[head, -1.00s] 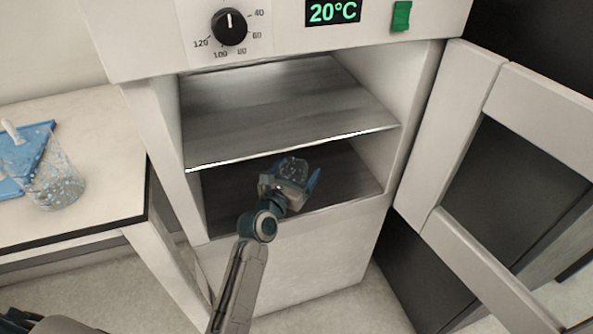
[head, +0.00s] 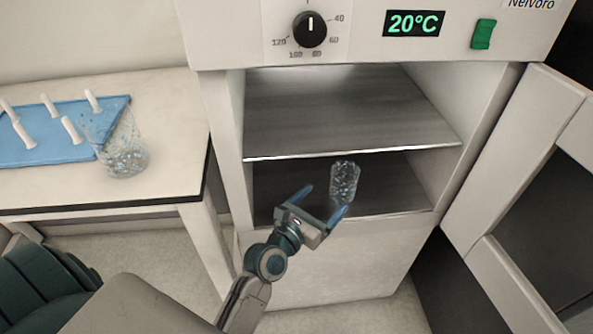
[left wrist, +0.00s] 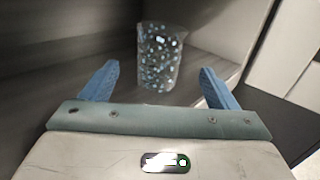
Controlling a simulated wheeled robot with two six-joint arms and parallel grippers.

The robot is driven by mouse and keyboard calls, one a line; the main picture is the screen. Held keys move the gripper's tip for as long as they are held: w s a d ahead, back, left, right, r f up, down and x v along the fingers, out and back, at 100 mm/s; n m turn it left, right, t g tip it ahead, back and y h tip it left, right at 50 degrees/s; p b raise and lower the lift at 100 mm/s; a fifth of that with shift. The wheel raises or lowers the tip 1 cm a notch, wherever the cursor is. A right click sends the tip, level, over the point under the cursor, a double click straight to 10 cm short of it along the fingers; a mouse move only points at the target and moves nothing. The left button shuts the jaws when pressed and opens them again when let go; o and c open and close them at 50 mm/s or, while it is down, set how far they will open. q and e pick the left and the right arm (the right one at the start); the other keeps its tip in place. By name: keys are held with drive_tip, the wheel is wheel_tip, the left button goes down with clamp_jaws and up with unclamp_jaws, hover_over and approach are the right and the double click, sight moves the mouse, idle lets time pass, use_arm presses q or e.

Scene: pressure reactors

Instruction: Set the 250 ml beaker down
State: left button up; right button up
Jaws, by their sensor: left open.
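A clear glass beaker (head: 344,180) with a speckled look stands upright on the lower shelf (head: 395,190) inside the open oven. It also shows in the left wrist view (left wrist: 158,58), beyond the fingertips and between their lines. My left gripper (head: 323,199) is open and empty, just in front of the beaker, with its blue fingers apart from the glass. In the left wrist view the open fingers (left wrist: 160,75) frame the beaker's lower part. My right gripper is not in view.
An upper metal shelf (head: 345,115) lies above the beaker. The oven door (head: 520,200) stands open at the right. A bench at the left holds a larger speckled beaker (head: 122,150) and a blue rack (head: 45,140) with white pegs.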

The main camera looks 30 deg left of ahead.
use_arm(q)
drive_tip(key=s+a+f+m+g+y, duration=0.1)
drive_tip(key=s+a+f+m+g, duration=0.1)
drive_tip(key=s+m, duration=0.6)
drive_tip(key=s+a+f+m+g+y, duration=0.1)
drive_tip(key=s+f+m+g, duration=0.4)
drive_tip(key=m, duration=1)
drive_tip(key=s+a+f+m+g+y, duration=0.1)
drive_tip(key=s+a+f+m+g, duration=0.2)
drive_tip(key=s+m, duration=0.7)
drive_tip(key=shift+s+f+m+g, duration=0.3)
drive_tip(key=shift+f+m+g, duration=0.4)
drive_tip(key=shift+f+m, duration=0.15)
